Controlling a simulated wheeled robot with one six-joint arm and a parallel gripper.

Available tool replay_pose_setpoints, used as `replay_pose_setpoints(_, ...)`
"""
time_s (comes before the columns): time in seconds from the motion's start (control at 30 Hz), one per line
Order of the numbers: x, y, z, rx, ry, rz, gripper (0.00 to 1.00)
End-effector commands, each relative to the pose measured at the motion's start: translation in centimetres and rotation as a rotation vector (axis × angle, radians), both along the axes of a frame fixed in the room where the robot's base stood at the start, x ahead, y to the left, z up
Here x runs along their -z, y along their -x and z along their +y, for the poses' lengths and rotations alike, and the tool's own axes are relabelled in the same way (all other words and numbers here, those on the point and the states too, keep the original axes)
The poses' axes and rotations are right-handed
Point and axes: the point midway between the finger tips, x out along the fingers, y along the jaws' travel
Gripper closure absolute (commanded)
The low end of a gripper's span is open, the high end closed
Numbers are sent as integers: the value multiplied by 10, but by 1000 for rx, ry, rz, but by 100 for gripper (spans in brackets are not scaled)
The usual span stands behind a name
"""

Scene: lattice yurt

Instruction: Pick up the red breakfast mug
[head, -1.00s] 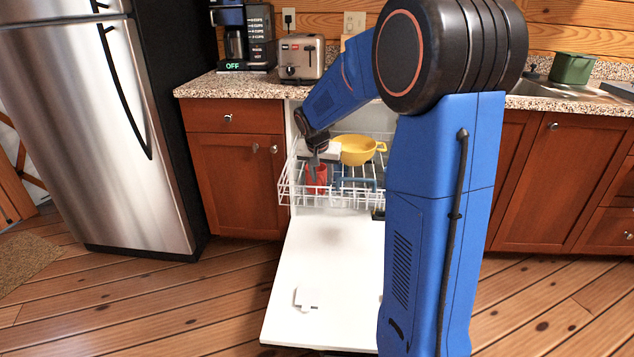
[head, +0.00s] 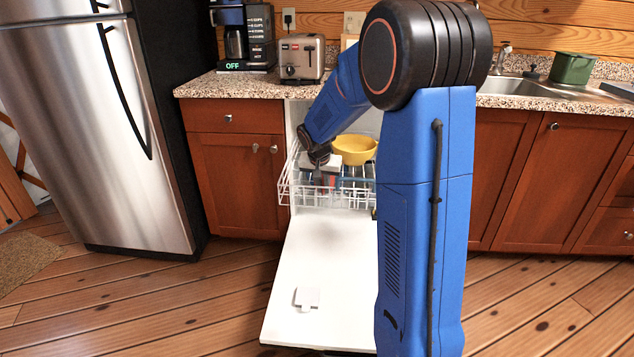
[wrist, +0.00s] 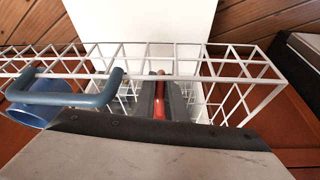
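The red mug (head: 331,181) is in the dishwasher's upper rack, mostly hidden behind my gripper and the rack wires in the head view. My gripper (head: 318,178) points down into the rack from above. In the wrist view the two dark fingers of my gripper (wrist: 161,105) stand close together. A narrow red strip of the mug (wrist: 160,90) fills the gap between them, so the gripper looks shut on it. Which part of the mug is held cannot be told, as its rest is hidden below the fingers.
The white wire rack (head: 290,188) surrounds my gripper. A yellow bowl (head: 354,150) sits right behind it. A blue-grey bar (wrist: 65,98) and a blue round item (wrist: 38,113) are left in the wrist view. The open dishwasher door (head: 320,265) lies below; the counter (head: 235,86) is above.

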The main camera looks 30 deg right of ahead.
Motion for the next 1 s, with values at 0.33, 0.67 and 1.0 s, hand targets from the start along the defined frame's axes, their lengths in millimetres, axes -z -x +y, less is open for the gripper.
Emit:
replay_pose_setpoints(0.33,-1,0,0,0,1,-2,100)
replay_pose_setpoints(0.67,-37,-1,0,1,1,-6,100)
replay_pose_setpoints(1.0,-131,-1,0,0,1,-7,100)
